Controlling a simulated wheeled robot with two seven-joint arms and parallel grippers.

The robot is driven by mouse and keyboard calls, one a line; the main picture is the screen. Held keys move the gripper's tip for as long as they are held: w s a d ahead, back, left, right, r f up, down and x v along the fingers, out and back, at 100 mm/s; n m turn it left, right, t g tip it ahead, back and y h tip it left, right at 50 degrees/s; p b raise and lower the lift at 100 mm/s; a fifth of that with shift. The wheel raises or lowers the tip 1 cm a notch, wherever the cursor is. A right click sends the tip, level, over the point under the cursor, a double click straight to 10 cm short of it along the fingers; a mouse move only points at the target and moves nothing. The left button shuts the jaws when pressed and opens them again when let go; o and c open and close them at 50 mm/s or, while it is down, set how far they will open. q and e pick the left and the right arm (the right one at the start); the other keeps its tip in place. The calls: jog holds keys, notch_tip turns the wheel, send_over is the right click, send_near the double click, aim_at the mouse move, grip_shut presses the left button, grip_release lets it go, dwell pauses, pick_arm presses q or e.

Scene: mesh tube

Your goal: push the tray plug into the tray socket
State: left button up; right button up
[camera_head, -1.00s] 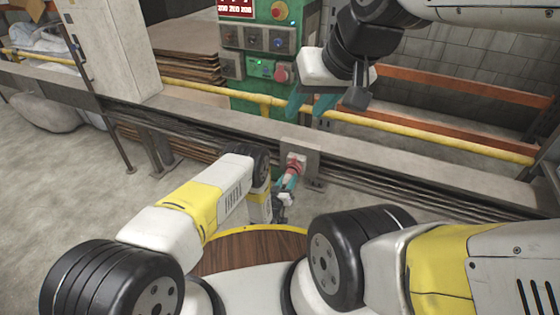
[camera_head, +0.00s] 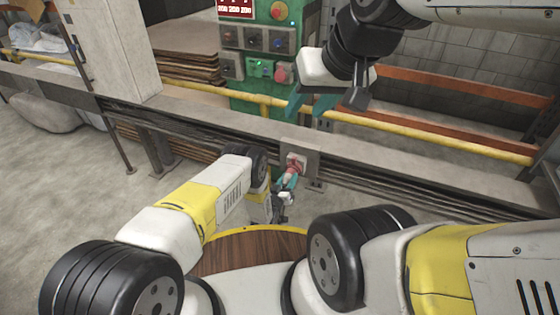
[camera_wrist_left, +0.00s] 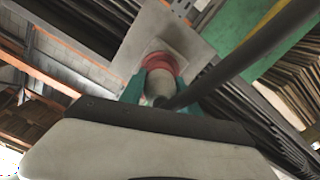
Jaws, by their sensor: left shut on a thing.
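The tray plug (camera_wrist_left: 160,86) is a pale body with a black cable, between the teal fingers of my left gripper (camera_wrist_left: 155,92) in the left wrist view. My left gripper (camera_head: 286,183) is shut on it in the head view. A red ring (camera_wrist_left: 163,62) lies just ahead of the plug, against the grey plate of the tray socket (camera_wrist_left: 182,36). The plate also shows on the rail in the head view (camera_head: 313,162). The plug is lined up close to the socket; I cannot tell how deep it sits. My right gripper (camera_head: 311,106) is open and empty, above the rail.
A long grey rail (camera_head: 220,125) crosses in front of me, with a yellow pipe (camera_head: 430,140) behind it. A green control cabinet (camera_head: 262,85) stands behind. The black cable (camera_wrist_left: 245,55) runs across the upper right of the wrist view. Bare floor (camera_head: 70,190) lies at left.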

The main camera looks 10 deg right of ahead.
pick_arm(q)
jog(key=shift+w, duration=0.1)
jog(key=o, duration=1.3)
jog(key=shift+d, duration=0.1)
jog(key=shift+o, duration=0.2)
jog(key=v, duration=0.7)
jog(key=shift+s+a, duration=0.25)
jog(key=shift+s, duration=0.05)
